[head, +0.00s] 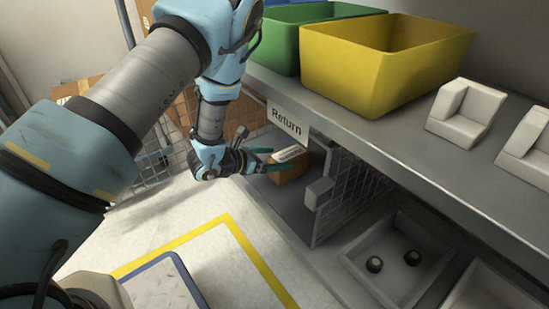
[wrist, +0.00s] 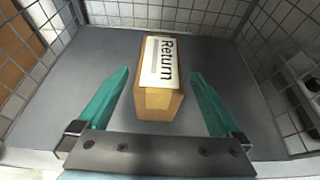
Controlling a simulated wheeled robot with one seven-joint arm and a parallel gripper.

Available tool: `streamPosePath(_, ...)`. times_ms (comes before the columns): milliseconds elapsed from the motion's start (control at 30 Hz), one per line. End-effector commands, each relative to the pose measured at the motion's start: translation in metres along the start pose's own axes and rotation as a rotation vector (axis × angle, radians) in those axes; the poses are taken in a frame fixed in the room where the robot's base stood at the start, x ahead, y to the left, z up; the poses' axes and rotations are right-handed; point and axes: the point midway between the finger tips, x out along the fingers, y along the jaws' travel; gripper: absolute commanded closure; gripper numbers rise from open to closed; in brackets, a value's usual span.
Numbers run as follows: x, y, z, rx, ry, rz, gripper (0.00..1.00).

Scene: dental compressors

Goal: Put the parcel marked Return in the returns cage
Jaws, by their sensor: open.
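The parcel (wrist: 160,95) is a small brown box with a white label reading Return on its top. It stands on the grey floor of the returns cage (wrist: 95,50), whose wire mesh walls rise around it. In the head view the parcel (head: 287,168) sits in the cage bay under the shelf's Return sign (head: 284,123). My gripper (wrist: 160,92) is open, its two green fingers on either side of the parcel with gaps visible on both sides. In the head view my gripper (head: 268,161) reaches into the cage opening at the parcel.
The mesh door (head: 340,200) stands at the cage's right. Above is a shelf with green (head: 290,35) and yellow (head: 385,60) bins and white blocks (head: 467,110). Yellow tape (head: 250,250) marks the floor.

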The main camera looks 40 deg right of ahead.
Motion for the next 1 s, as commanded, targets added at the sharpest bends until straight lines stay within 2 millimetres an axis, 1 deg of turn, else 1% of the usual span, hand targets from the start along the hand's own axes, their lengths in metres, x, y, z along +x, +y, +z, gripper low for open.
streamPosePath(67, -0.005, 0.001, 0.001, 0.0, 0.001, 0.001, 0.0)
streamPosePath(167, -0.018, 0.001, 0.002, -0.001, 0.003, 0.002, 0.0)
streamPosePath(267, -0.037, 0.001, 0.003, -0.003, 0.003, 0.003, 0.0)
streamPosePath(400, -0.068, 0.001, 0.003, -0.003, 0.003, 0.004, 0.0)
streamPosePath(600, -0.103, 0.001, 0.002, -0.002, 0.003, 0.002, 0.0)
streamPosePath(700, -0.113, 0.0, 0.001, -0.001, 0.001, 0.001, 0.0)
streamPosePath(800, -0.118, 0.0, 0.001, -0.001, 0.001, 0.001, 0.0)
streamPosePath(1000, -0.12, 0.0, 0.0, 0.0, 0.0, 0.0, 0.0)
